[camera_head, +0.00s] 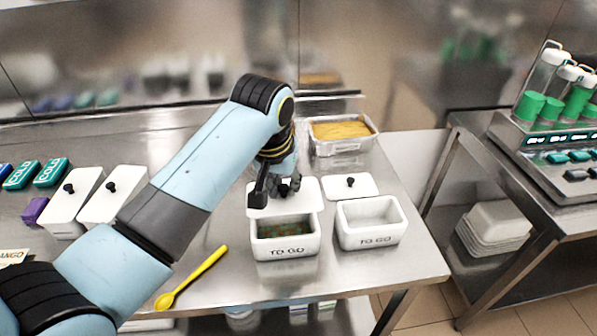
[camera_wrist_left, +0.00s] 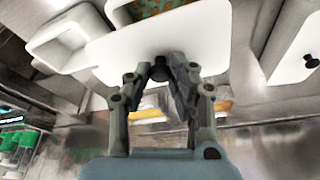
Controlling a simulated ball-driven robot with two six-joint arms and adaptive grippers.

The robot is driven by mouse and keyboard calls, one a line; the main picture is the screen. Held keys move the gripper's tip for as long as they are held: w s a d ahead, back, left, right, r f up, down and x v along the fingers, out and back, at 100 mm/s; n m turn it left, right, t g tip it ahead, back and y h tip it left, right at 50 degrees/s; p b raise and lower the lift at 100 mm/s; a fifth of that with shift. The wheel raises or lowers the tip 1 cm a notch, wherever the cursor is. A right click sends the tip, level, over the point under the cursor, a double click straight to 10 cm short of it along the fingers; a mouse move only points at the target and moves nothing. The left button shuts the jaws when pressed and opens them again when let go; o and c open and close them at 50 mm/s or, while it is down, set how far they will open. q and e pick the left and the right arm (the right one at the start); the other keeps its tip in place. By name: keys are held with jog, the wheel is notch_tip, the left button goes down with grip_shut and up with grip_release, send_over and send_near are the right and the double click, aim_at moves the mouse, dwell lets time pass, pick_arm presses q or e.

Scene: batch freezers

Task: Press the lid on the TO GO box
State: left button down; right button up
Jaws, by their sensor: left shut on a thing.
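A white TO GO box (camera_head: 285,248) with greenish-brown contents stands near the front of the steel table. My left gripper (camera_head: 284,186) is shut on the black knob of a white lid (camera_head: 311,197), above the back of this box. The lid leaves the front part of the box's opening uncovered. In the left wrist view the lid (camera_wrist_left: 205,38) hangs from the gripper (camera_wrist_left: 160,70) by its knob, and the contents (camera_wrist_left: 150,8) show past its edge. A second, empty TO GO box (camera_head: 368,234) stands to the right. My right gripper is not in view.
Another lid with a black knob (camera_head: 350,186) lies behind the empty box. A metal pan of yellow food (camera_head: 342,132) stands behind that. A yellow spoon (camera_head: 192,277) lies at the front left. White lidded containers (camera_head: 72,200) and teal COLD blocks (camera_head: 50,172) are at the left.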

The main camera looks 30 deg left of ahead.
pick_arm(q)
jog(key=shift+s+f, duration=0.3)
jog(key=shift+f, duration=0.1)
jog(key=shift+s+f+b+x, duration=0.1)
jog(key=shift+s+b+x, duration=0.15)
jog(key=shift+x, duration=0.75)
jog(key=shift+s+f+b+x, duration=0.1)
jog(key=shift+s+x, duration=0.1)
jog(key=shift+x, duration=0.85)
jog(key=shift+s+b+x, duration=0.2)
jog(key=shift+s+x, duration=0.05)
jog(key=shift+x, duration=0.75)
jog(key=shift+d+p, duration=0.15)
jog(key=shift+p, duration=0.4)
jog(key=shift+f, duration=0.2)
jog(key=c, duration=0.6)
grip_release()
jog(key=shift+r, duration=3.5)
